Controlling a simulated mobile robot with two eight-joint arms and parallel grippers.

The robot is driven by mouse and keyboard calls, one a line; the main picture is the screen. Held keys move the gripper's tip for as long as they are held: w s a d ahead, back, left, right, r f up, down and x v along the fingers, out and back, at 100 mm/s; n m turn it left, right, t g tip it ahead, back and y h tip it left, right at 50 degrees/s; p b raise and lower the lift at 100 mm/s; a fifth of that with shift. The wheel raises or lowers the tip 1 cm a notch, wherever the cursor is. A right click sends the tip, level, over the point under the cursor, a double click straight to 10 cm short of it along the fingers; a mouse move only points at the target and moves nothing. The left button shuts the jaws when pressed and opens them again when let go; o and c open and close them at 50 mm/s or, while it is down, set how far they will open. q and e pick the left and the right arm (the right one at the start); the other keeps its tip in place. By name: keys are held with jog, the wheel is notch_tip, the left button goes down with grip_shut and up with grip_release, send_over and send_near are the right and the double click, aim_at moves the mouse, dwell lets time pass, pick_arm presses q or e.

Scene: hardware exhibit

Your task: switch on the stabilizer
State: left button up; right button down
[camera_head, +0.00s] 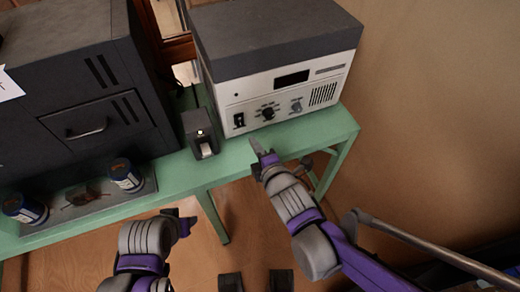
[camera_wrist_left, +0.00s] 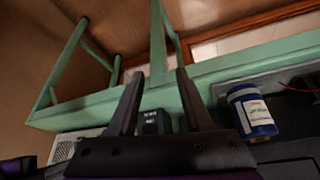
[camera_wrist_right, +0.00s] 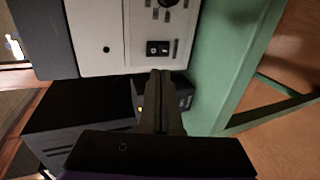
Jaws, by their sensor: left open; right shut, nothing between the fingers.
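A grey box with a white front panel (camera_head: 290,92), seemingly the stabilizer, stands on the green table in the head view. Its panel carries a dark display (camera_head: 291,78), knobs, a vent and a black rocker switch (camera_head: 239,121) at the lower left. The switch also shows in the right wrist view (camera_wrist_right: 158,48). My right gripper (camera_head: 257,147) is shut and empty, just in front of the panel's lower edge. In the right wrist view its fingertips (camera_wrist_right: 161,73) appear just below the switch; I cannot tell if they touch anything. My left gripper (camera_head: 186,222) is open and empty, low before the table.
A small black device (camera_head: 198,122) with a pale front part stands left of the panel. A large dark cabinet (camera_head: 80,85) fills the left side. Blue jars (camera_head: 125,175) stand on a tray at the table's (camera_head: 180,180) front left. Brown wall is at right.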

pick_arm(q)
jog(key=shift+r, duration=0.35)
pick_arm(e)
jog(key=v, duration=0.3)
jog(key=shift+s, duration=0.15)
pick_arm(q)
jog(key=shift+s, duration=0.1)
pick_arm(e)
jog(key=shift+d, duration=0.1)
